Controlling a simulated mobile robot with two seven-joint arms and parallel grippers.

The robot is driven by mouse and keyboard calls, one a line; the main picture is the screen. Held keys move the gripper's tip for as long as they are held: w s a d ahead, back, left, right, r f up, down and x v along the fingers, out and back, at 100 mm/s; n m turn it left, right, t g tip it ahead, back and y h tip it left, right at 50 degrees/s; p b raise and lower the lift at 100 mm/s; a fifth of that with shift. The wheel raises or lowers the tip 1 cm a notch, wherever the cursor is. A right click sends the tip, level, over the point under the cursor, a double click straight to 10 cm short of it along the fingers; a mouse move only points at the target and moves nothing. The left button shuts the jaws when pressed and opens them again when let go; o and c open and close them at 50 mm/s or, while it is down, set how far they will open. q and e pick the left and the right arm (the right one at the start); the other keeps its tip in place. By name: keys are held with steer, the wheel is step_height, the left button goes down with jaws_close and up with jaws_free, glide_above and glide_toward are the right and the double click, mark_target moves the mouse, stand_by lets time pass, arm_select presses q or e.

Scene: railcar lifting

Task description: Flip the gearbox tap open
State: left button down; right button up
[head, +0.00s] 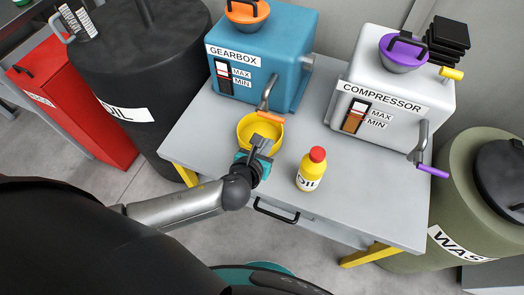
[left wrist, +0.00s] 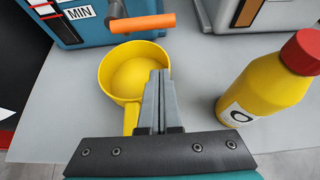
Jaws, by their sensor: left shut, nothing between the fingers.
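The blue gearbox box (head: 262,60) stands at the back left of the grey table. Its metal tap with an orange handle (head: 270,118) hangs at the box's front right. The orange handle (left wrist: 142,23) lies roughly level in the left wrist view. A yellow cup with a handle (head: 245,125) stands under the tap; it also shows in the left wrist view (left wrist: 106,77). My left gripper (head: 261,140) is shut and empty, in front of the cup and short of the orange handle. In the left wrist view its fingertips (left wrist: 160,75) overlap the cup's near side. My right gripper is not visible.
A yellow oil bottle with a red cap (head: 311,169) stands right of my left gripper. The white compressor box (head: 388,90) with its purple-handled tap (head: 431,171) stands at the right. A black oil drum (head: 145,75) and a waste drum (head: 468,190) flank the table (head: 340,205).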

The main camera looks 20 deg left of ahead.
arm_select(q)
steer(key=b+x, duration=0.1)
steer(key=x, duration=0.2)
steer(key=shift+w+f, duration=0.25)
steer(key=shift+w, duration=0.05)
steer(key=r, duration=0.1)
steer(key=r+p, duration=0.1)
steer(key=shift+w+r, duration=0.3)
steer(key=shift+r, duration=0.05)
steer(key=shift+w+r, duration=0.1)
steer(key=shift+r, duration=0.55)
